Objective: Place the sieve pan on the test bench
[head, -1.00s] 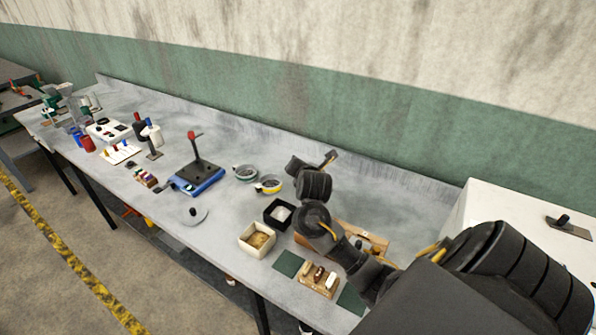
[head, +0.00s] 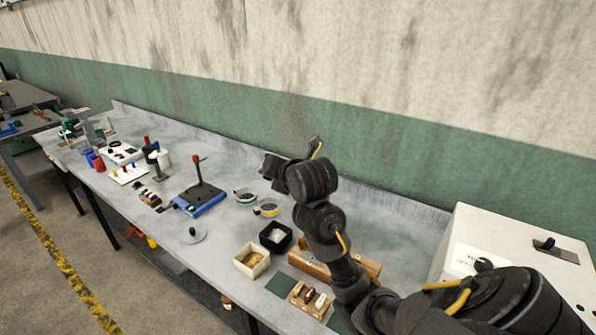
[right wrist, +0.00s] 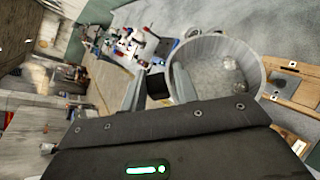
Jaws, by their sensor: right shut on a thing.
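A round, grey sieve pan (right wrist: 217,50) with a high wall is in the right wrist view, just beyond my right gripper (right wrist: 158,88). The gripper is shut on it at its near side, with a small black part between the fingers. The pan seems to be held above the bench. In the head view the pan cannot be made out, and my right arm reaches over the right part of the grey test bench (head: 225,220). My left gripper is not in view.
A white box (head: 500,240) stands at the bench's right end. A cream box (head: 252,262), a black box (head: 275,237), a wooden block (head: 310,300) and a blue-based stand (head: 200,198) are on the bench. Several small items stand further left. Bare surface shows behind the blue-based stand.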

